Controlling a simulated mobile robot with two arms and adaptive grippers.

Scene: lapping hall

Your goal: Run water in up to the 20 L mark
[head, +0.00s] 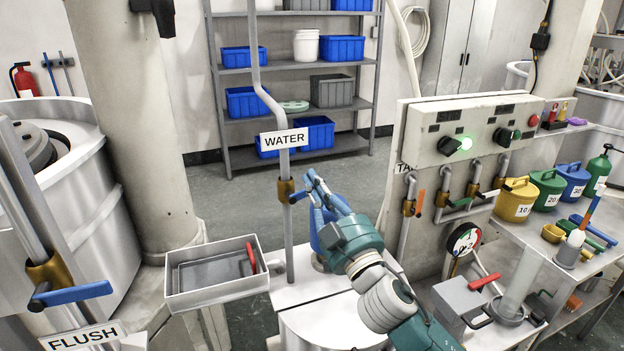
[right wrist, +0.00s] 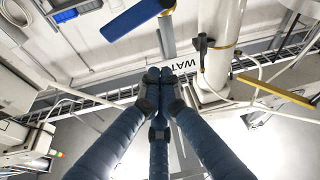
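The WATER sign (head: 284,138) hangs on a grey upright pipe (head: 287,235). Below it is a brass valve (head: 286,190) with a blue lever (head: 299,197), partly behind my right gripper. My right gripper (head: 312,180) has its blue fingers beside this valve. In the right wrist view its fingertips (right wrist: 160,76) are together with nothing between them, and the blue lever (right wrist: 135,19) lies apart beyond them. The pipe runs down to a white vessel (head: 330,318), partly covered by my right arm. I see no 20 L mark and no water level. My left gripper is not in view.
A FLUSH sign (head: 83,338) and another blue-levered valve (head: 70,294) are at the left. A metal tray (head: 215,293) stands left of the pipe. A control panel (head: 480,128) with a lit green lamp, a gauge (head: 463,239) and numbered cans (head: 515,199) are at the right.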

